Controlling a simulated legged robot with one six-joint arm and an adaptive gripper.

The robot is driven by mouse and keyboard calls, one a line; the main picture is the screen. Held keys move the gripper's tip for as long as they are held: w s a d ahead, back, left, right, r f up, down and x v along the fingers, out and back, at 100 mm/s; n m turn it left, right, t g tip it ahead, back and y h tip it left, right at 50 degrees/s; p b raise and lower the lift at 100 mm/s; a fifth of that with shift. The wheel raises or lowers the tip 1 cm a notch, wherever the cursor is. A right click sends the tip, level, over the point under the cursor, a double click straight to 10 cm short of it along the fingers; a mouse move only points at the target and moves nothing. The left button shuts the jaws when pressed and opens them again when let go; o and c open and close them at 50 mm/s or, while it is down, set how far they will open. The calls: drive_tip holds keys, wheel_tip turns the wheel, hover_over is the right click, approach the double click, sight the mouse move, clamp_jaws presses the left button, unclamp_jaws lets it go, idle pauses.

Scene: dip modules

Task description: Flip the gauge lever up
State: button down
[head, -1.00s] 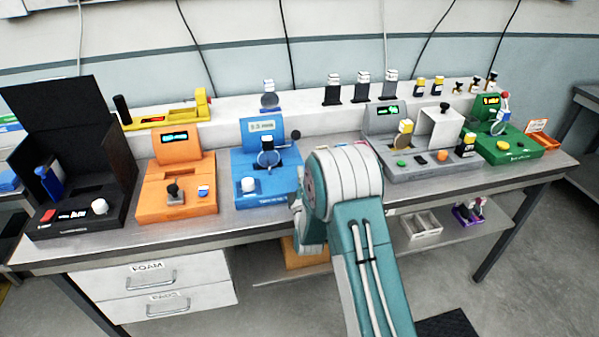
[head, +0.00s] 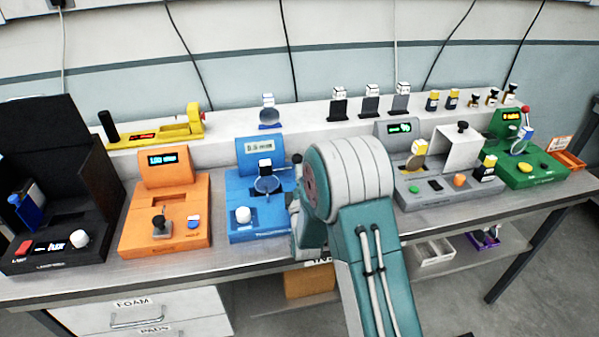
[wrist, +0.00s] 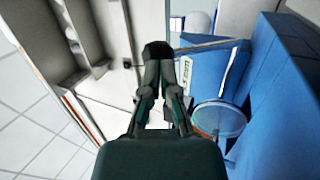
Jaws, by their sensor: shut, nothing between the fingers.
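The blue gauge (head: 263,200) stands on the bench, left of my arm, with a lit display, a round clear dish and a white knob. A black ball knob (head: 297,158), seemingly the lever's end, shows at its right side beside my arm. In the wrist view, a thin grey rod (wrist: 210,45) runs from the blue body toward a dark knob at my fingertips. My gripper (wrist: 158,68) is shut and empty, its tips at or just short of that knob; contact cannot be told. In the head view my arm hides the gripper.
An orange device (head: 165,215) and a black open-lidded box (head: 60,190) stand to the left. A grey device (head: 450,195) and a green device (head: 530,170) stand to the right. Several small items line the white back shelf (head: 310,115).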

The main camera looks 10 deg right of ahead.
drive_tip(key=shift+a, duration=0.3)
